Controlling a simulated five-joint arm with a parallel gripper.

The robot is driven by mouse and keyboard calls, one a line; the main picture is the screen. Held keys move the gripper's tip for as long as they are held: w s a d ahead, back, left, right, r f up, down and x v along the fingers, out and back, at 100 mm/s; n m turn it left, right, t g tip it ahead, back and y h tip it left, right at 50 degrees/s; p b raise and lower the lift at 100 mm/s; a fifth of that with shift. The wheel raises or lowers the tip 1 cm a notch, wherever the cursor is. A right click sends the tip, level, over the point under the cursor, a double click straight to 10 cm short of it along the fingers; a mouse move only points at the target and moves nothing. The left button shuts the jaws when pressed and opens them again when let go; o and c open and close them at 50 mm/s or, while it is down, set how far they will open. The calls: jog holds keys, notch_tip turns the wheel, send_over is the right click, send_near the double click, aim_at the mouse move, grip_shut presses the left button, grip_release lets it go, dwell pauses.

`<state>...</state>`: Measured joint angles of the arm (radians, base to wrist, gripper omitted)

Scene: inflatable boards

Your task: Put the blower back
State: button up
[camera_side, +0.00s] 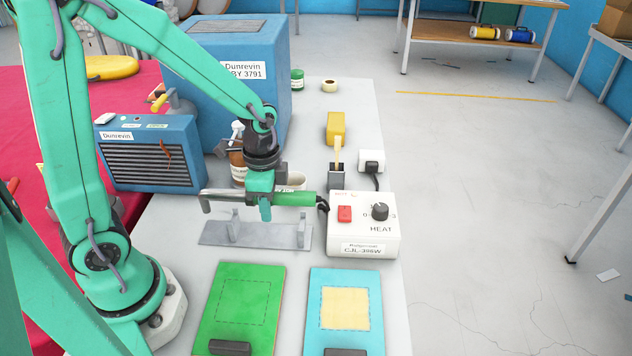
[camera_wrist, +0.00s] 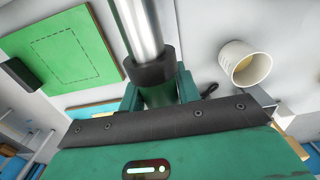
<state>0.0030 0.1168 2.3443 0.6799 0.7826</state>
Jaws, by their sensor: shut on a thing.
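The blower (camera_side: 295,198) has a green handle and a silver metal tube pointing left in the side view. My gripper (camera_side: 265,208) is shut on its handle and holds it level. In the wrist view the blower's tube (camera_wrist: 140,28) and dark collar run up from between my jaws (camera_wrist: 158,92). A grey metal stand (camera_side: 270,238) with two uprights lies on the table below the blower. The blower appears just above the uprights; whether it touches them I cannot tell. A dark cord runs from the handle's end towards the white HEAT box (camera_side: 350,238).
A green board (camera_side: 220,325) and a turquoise board with a yellow patch (camera_side: 345,308) lie in front. Blue machines (camera_side: 150,150) stand at left.

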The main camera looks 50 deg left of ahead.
jog(key=shift+f, duration=2.45)
jog(key=shift+f, duration=0.6)
dwell(1.7)
jog(key=o, duration=1.5)
jog(key=shift+o, duration=0.2)
jog(key=shift+r, duration=0.15)
jog(key=shift+r, duration=2.8)
jog(key=shift+r, duration=0.15)
